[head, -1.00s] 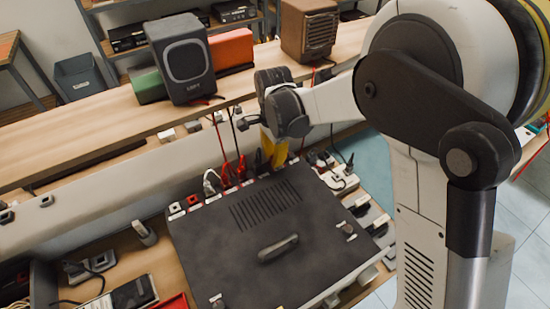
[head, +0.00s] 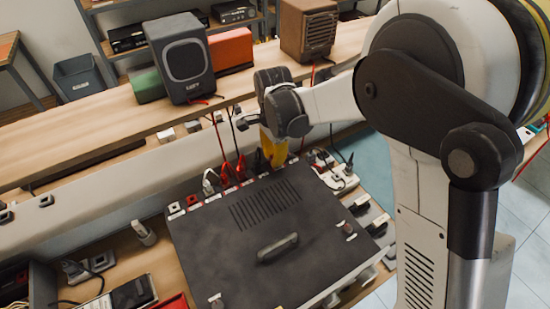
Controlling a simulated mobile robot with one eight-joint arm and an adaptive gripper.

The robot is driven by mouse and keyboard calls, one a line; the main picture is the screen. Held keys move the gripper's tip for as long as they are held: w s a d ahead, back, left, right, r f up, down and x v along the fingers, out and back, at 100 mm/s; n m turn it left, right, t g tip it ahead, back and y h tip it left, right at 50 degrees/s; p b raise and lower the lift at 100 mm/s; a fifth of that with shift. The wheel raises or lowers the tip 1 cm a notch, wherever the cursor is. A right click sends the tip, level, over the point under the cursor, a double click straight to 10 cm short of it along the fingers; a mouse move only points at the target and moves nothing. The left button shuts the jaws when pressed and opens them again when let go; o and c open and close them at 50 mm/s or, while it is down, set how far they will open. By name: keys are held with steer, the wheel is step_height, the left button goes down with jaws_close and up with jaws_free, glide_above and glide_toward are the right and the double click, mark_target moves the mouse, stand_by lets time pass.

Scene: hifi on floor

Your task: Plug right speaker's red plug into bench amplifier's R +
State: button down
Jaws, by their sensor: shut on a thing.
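The bench amplifier (head: 285,240) is the large dark box with a vented top and a handle. Its far edge carries a row of small sockets and labels, several with red or white leads in them. My gripper (head: 275,163), with yellow fingers, points down at this far edge, right of the red plugs (head: 232,172). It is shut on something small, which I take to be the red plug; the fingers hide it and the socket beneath. The brown speaker (head: 308,30) stands right on the shelf with a red lead (head: 313,76) hanging down. The black speaker (head: 181,58) stands left.
A wooden shelf (head: 100,122) crosses behind the amplifier, with a green box (head: 147,86) and a red-orange box (head: 231,49) on it. Power strips (head: 345,181) and adapters crowd the amplifier's right side. Small devices (head: 130,296) lie at left. My arm covers the right.

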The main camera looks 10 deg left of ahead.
steer(key=shift+s+d, duration=0.1)
stand_by(0.5)
steer(key=shift+r+p, duration=0.5)
steer(key=shift+w+a+r+p, duration=0.2)
steer(key=shift+w+r+p, duration=0.05)
steer(key=shift+r+p, duration=0.3)
steer(key=shift+w+a+r+p, duration=0.25)
steer(key=shift+r+p, duration=0.15)
steer(key=shift+r, duration=0.25)
steer(key=shift+d+r+p, duration=0.1)
steer(key=shift+r+p, duration=0.2)
steer(key=shift+r, duration=0.25)
steer(key=shift+s+f, duration=0.1)
